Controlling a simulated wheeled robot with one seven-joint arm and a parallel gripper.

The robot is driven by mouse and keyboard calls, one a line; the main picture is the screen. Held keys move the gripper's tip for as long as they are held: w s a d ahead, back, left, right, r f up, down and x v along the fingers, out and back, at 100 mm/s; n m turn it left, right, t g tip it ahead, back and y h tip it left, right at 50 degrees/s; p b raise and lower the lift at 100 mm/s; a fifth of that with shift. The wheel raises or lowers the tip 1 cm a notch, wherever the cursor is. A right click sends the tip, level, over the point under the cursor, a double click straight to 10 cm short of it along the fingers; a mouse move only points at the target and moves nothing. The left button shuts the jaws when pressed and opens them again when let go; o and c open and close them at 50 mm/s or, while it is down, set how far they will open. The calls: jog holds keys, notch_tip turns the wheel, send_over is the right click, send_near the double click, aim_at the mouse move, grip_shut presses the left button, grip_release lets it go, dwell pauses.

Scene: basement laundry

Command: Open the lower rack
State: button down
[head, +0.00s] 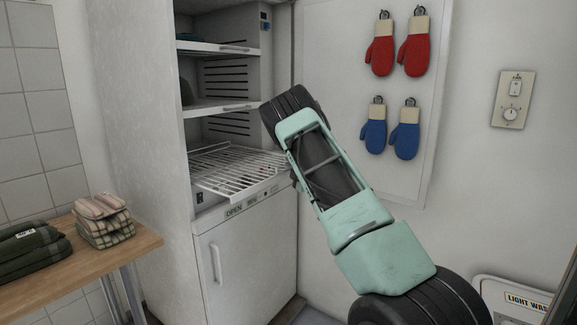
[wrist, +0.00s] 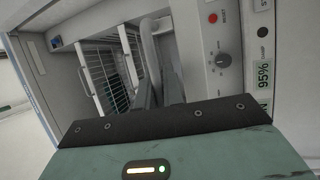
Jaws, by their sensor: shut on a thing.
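The lower rack (head: 222,168) is a white wire grid, low in the tall white cabinet's opening. It appears to stick out somewhat past the cabinet front, above the control panel. My gripper (wrist: 158,88) is shut on a pale bar (wrist: 150,48), which looks like the rack's front handle. In the head view my arm hides the gripper and the rack's right front end.
The panel with dial and buttons (wrist: 222,59) lies close beside my gripper. Two upper shelves (head: 215,47) are above the rack. A wooden table (head: 95,262) with folded cloths stands left. Mitts (head: 417,46) hang on the right wall. The floor before the cabinet is mostly hidden.

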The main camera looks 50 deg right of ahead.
jog(key=c, duration=1.8)
grip_release()
jog(key=b+v, duration=0.2)
jog(key=v, duration=1.5)
jog(key=shift+s+a, duration=0.15)
jog(key=shift+s, duration=0.05)
jog(key=shift+w, duration=0.1)
